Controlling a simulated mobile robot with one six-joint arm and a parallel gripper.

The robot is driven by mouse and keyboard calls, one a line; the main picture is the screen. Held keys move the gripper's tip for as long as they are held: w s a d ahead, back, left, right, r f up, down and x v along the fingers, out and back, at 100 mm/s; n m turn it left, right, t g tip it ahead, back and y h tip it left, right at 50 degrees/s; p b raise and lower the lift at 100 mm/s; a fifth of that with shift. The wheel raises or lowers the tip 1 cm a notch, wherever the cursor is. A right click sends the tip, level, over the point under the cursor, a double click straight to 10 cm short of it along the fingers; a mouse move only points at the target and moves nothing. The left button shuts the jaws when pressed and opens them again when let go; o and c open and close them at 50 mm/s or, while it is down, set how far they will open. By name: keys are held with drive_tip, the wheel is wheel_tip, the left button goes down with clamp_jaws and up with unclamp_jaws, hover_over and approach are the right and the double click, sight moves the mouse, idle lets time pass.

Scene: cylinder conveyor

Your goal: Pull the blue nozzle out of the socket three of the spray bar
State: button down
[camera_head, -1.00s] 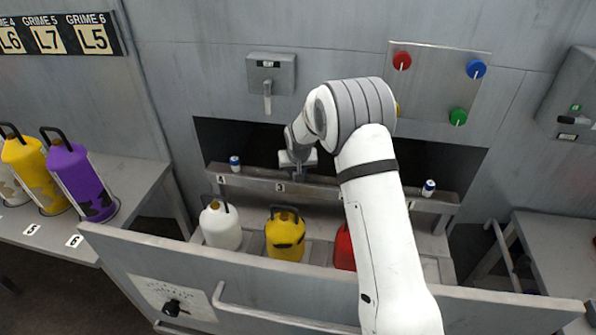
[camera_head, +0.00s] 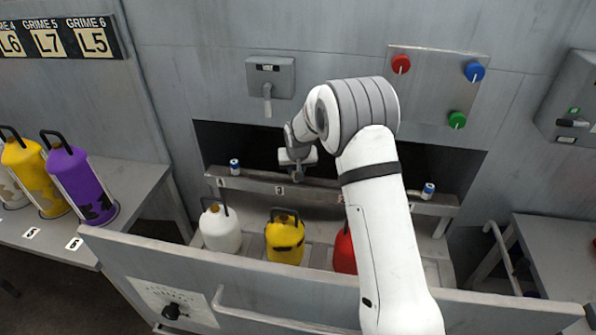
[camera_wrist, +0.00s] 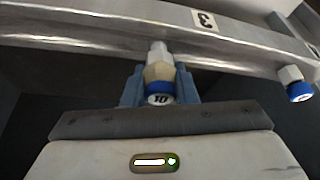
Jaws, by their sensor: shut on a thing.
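My gripper (camera_head: 297,172) is over the spray bar (camera_head: 330,195), near its label 3 (camera_head: 279,190). In the wrist view, my gripper's fingers (camera_wrist: 160,88) are shut on the blue nozzle (camera_wrist: 159,87), which has a blue band, a pale brass-coloured body and a dark 10 on its end. Its pale stem points toward the spray bar (camera_wrist: 100,28), beside the upside-down label 3 (camera_wrist: 205,20). I cannot tell whether the stem tip is still inside the socket. The held nozzle is hidden in the head view.
White (camera_head: 220,230), yellow (camera_head: 285,240) and red (camera_head: 344,252) jugs stand in front below the bar. A lever (camera_head: 267,100) hangs on the wall above.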

drive_tip(key=shift+r, duration=0.3)
drive_tip(key=shift+r, duration=0.1)
drive_tip(key=shift+r+p, duration=1.75)
drive_tip(key=shift+r, duration=2.4)
